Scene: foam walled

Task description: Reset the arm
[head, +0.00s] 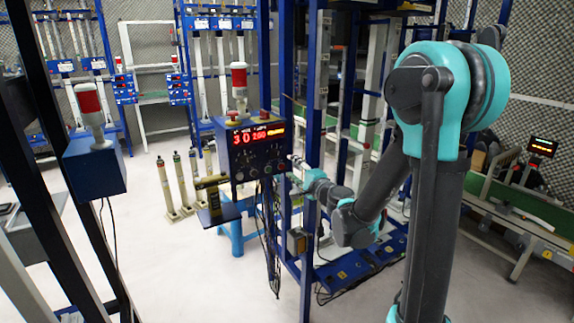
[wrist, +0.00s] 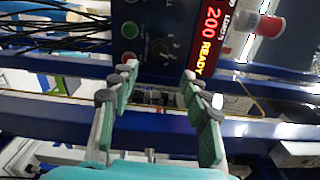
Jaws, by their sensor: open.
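My gripper (wrist: 160,76) is open in the wrist view, its two green-grey fingers spread with nothing held between them. In the head view my arm reaches left from the teal shoulder, and my gripper (head: 295,172) is small beside the right side of a blue control box (head: 238,143). The box has a lit red display and several knobs. In the wrist view the box's dark panel (wrist: 150,35) with red and green buttons is just beyond the fingertips. I cannot tell whether the fingers touch it.
Blue frame posts (head: 312,120) stand close around my arm. A blue stool (head: 237,236) is below the box. Another blue box with a red-topped lamp (head: 95,174) is at left. A green conveyor (head: 520,205) is at right. Pale floor (head: 175,270) is open at lower left.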

